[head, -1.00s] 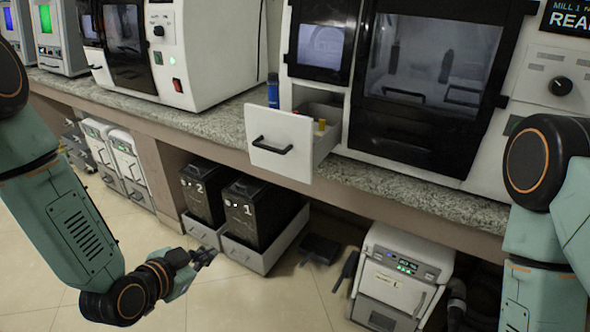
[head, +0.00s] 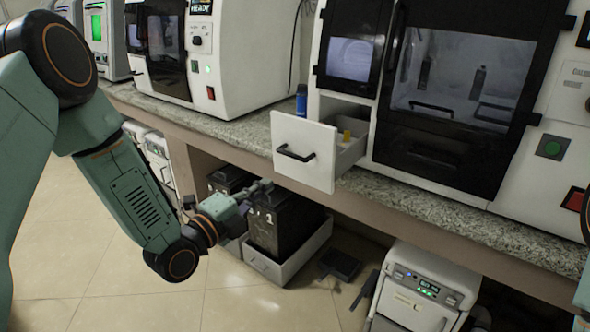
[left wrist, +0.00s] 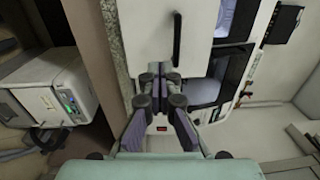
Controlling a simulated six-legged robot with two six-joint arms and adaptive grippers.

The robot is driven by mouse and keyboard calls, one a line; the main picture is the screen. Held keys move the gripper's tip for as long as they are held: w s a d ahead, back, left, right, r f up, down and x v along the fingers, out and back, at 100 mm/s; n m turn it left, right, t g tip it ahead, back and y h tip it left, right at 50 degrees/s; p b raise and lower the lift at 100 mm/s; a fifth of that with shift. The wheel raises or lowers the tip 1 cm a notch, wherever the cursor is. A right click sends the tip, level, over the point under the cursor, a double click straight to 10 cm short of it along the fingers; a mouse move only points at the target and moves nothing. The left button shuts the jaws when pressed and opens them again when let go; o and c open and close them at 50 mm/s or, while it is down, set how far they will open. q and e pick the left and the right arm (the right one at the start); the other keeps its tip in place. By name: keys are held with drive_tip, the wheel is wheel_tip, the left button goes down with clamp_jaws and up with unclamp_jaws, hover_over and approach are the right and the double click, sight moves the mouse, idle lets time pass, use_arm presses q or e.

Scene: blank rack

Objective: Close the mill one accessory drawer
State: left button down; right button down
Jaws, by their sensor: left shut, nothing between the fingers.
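The white accessory drawer (head: 305,150) stands pulled out from the lower left of the mill (head: 350,95) on the bench. Its front has a dark bar handle (head: 295,153), and small yellow items lie inside. In the head view my left gripper (head: 262,188) is low and left of the drawer front, in front of the dark bins under the bench. It is shut and empty. In the left wrist view the fingers (left wrist: 160,70) point toward the white drawer front (left wrist: 150,30) and its dark handle (left wrist: 177,38); contact is not visible. My right gripper is out of view.
A granite bench top (head: 225,130) runs along the machines. A blue bottle (head: 301,98) stands behind the drawer. Dark bins (head: 285,228) in a light tray and a white unit (head: 420,290) stand below the bench. The floor at lower left is clear.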

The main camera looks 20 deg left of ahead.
use_arm(q)
drive_tip(key=b, duration=0.2)
approach(295, 166)
drive_tip(key=w+d+r, duration=0.1)
drive_tip(key=w+d, duration=0.2)
drive_tip(key=w+d+r, duration=0.1)
drive_tip(key=w, duration=0.1)
drive_tip(key=shift+w+d+r, duration=0.15)
drive_tip(key=shift+d+r, duration=0.05)
drive_tip(key=shift+r, duration=0.25)
drive_tip(key=shift+w, duration=0.15)
